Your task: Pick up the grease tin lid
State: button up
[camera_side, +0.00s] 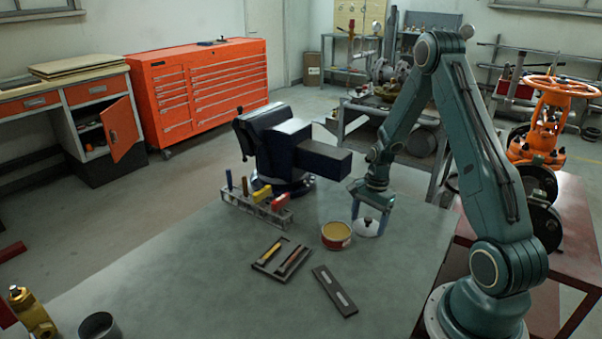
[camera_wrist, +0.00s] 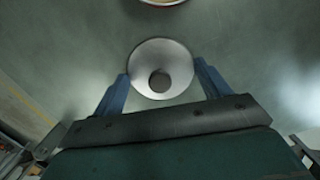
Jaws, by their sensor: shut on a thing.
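The grease tin lid (camera_side: 367,230) is a pale, shiny metal disc on or just above the grey bench; the side view does not settle which.
A dark vise (camera_side: 285,150) stands behind on the bench. A rack (camera_side: 255,207) with several tools is at left. A dark tray (camera_side: 283,257) and a flat dark bar (camera_side: 335,290) lie in front.

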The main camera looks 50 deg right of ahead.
aim_at(368, 218)
jog(key=shift+r, duration=0.1)
notch_tip(368, 218, up, 20)
dwell(0.9)
jog(key=shift+f, duration=0.2)
jog(key=w+a+f, duration=0.4)
jog(key=a+f, duration=0.5)
jog(key=a, duration=0.1)
jog(key=shift+w+n, duration=0.4)
jog(key=shift+f, duration=0.2)
jog(key=shift+f, duration=2.9)
jog(key=shift+f, duration=0.15)
dwell(0.5)
